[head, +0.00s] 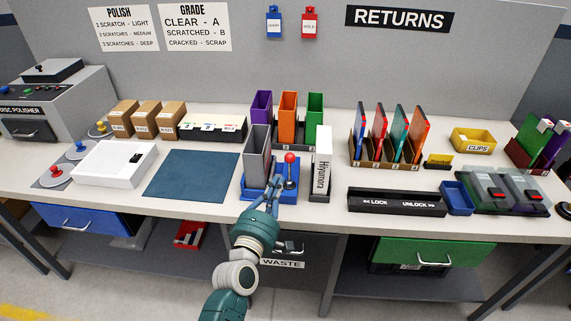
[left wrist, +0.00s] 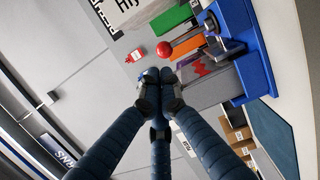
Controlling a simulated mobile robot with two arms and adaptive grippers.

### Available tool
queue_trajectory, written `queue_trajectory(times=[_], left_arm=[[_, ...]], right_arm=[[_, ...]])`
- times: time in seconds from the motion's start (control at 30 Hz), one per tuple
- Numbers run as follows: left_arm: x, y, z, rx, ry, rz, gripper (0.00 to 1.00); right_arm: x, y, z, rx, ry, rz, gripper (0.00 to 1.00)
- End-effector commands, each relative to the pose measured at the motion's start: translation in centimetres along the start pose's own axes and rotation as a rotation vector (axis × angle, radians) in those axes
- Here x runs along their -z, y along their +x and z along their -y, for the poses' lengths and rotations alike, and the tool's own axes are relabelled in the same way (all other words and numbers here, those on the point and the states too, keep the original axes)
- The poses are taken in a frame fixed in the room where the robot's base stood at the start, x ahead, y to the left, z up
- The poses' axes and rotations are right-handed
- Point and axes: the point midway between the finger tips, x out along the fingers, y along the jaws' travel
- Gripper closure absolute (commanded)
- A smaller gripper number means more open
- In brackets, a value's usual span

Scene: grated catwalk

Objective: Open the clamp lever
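The clamp lever, topped by a red ball (head: 290,158), stands upright on a blue fixture base (head: 289,196) at the front middle of the bench. A tall grey holder (head: 257,152) stands on the same base, left of the lever. My left gripper (head: 277,180) is in front of the fixture, left of the lever. In the left wrist view the fingers of this gripper (left wrist: 158,78) come together at their tips with nothing seen between them. There the red ball (left wrist: 164,49) shows just past the tips, apart from them. My right gripper is out of view.
A white holder labelled Hiyamara (head: 322,165) stands close right of the lever. Purple, orange and green holders (head: 288,105) stand behind. A black lock/unlock tray (head: 397,203) is to the right. A blue mat (head: 191,176) lies clear to the left.

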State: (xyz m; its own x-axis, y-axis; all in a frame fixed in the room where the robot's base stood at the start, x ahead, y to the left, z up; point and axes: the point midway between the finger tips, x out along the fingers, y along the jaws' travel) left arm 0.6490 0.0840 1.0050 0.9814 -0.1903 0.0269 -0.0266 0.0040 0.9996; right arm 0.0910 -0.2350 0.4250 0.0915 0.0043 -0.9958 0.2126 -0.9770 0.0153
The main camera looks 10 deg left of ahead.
Motion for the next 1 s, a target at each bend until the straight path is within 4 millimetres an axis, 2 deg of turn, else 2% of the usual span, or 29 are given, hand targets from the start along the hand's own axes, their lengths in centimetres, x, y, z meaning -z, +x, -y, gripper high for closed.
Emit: queue_trajectory(times=[0.03, 0.2, 0.4, 0.6, 0.9, 1.0], left_arm=[[0.0, 1.3, -0.3, 0.0, 0.002, 0.001, 1.0], [0.0, 4.7, -0.3, 0.0, 0.005, 0.002, 1.0], [0.0, 7.2, -0.1, 0.001, 0.004, 0.001, 1.0], [0.0, 8.0, 0.0, 0.002, 0.004, 0.002, 1.0], [0.0, 8.1, 0.1, 0.001, 0.004, 0.001, 1.0], [0.1, 8.8, 0.0, -0.001, 0.002, 0.0, 1.0]], right_arm=[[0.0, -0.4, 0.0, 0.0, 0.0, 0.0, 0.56], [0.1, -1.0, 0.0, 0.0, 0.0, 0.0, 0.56], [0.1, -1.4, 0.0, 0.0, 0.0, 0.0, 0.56], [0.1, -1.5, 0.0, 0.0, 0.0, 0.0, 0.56], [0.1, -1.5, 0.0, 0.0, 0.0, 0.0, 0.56], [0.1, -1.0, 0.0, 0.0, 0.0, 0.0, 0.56]])
